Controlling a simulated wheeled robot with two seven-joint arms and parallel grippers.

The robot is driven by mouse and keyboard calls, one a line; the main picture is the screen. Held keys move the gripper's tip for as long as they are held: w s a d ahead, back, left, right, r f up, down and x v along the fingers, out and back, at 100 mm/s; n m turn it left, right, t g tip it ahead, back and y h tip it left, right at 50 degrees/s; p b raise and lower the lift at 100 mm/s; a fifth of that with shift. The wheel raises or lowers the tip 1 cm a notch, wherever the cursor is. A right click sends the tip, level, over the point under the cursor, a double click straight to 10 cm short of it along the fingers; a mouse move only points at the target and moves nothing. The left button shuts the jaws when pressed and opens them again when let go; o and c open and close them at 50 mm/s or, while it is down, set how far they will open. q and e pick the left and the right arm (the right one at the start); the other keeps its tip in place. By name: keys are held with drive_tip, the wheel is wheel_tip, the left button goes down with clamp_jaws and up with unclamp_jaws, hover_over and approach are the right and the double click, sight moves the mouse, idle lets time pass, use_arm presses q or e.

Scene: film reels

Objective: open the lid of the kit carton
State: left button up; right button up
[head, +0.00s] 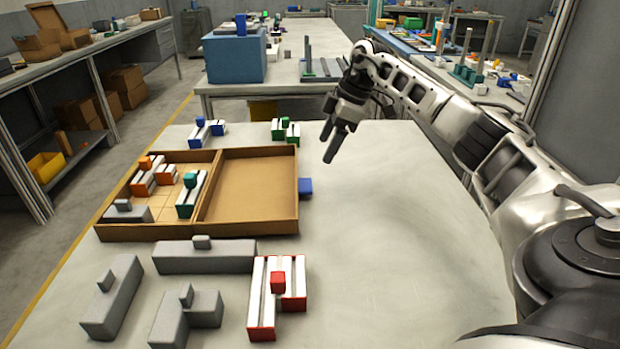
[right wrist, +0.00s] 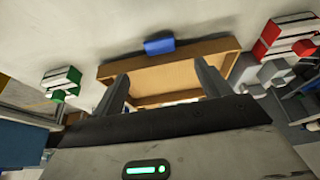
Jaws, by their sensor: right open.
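The kit carton (head: 160,233) lies on the table at the left with its lid (head: 250,190) folded flat to the right, inner side up and empty. A blue tab (head: 305,186) sticks out of the lid's right edge; it also shows in the right wrist view (right wrist: 160,46). The carton's left half holds orange-and-white, green-and-white and grey parts. My right gripper (head: 328,146) is open and empty, above the table to the right of the lid and apart from it. My left gripper is not in view.
Grey blocks (head: 205,256) and a red-and-white part (head: 277,298) lie in front of the carton. Blue (head: 207,130) and green (head: 285,130) parts lie behind it. The table's right side is clear. A blue box (head: 235,58) stands on a table behind.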

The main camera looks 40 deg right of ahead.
sight(307, 184)
drive_tip(key=x, duration=1)
drive_tip(key=shift+w+f, duration=0.1)
drive_tip(key=shift+f, duration=0.05)
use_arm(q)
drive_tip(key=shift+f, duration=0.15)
